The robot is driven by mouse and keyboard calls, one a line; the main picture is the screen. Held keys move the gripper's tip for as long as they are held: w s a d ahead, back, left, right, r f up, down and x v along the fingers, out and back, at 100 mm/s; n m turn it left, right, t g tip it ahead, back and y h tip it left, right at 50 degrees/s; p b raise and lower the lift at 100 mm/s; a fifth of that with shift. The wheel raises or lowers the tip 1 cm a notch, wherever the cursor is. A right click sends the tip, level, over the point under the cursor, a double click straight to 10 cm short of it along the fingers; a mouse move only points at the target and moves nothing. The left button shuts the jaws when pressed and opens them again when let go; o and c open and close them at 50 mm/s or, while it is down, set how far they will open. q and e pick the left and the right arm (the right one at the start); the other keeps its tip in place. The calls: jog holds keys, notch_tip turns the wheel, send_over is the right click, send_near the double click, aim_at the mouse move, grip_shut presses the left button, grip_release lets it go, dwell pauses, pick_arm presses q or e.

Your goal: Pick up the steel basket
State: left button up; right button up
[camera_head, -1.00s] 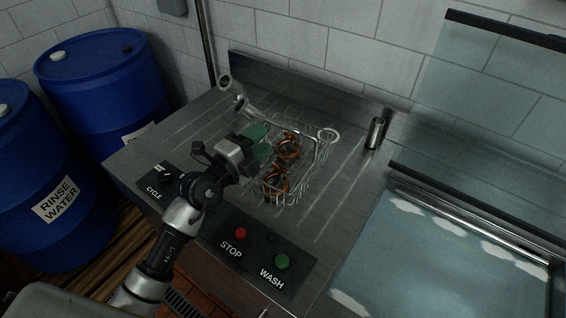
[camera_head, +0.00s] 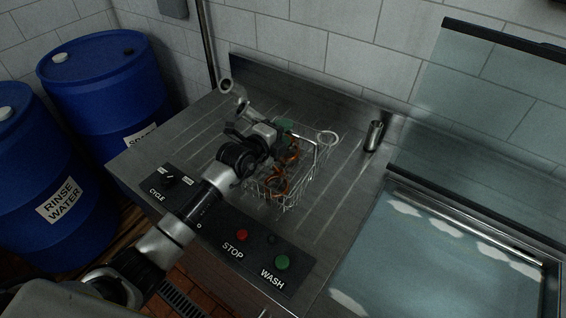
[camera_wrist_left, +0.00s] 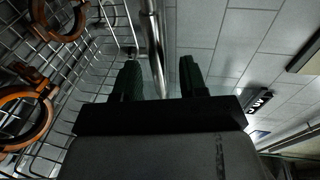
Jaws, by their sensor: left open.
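The steel basket (camera_head: 291,189) is a wire basket standing on the metal counter, with orange and dark ring-shaped parts (camera_head: 277,180) inside. In the left wrist view the open green fingers (camera_wrist_left: 160,80) stand on either side of a steel bar (camera_wrist_left: 153,45), with basket wires (camera_wrist_left: 75,85) at left. My right gripper is not in view.
Two blue barrels (camera_head: 105,85) stand left of the counter (camera_head: 345,185). A small steel cylinder (camera_head: 374,136) stands at the back right. Stop (camera_head: 242,236) and wash (camera_head: 281,262) buttons line the front edge. A water-filled sink (camera_head: 440,260) is at right, and a tiled wall rises behind.

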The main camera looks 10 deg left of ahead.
pick_arm(q)
jog(key=shift+x, duration=0.9)
jog(key=shift+s, duration=0.1)
jog(key=shift+c, duration=0.2)
grip_shut()
dwell(0.3)
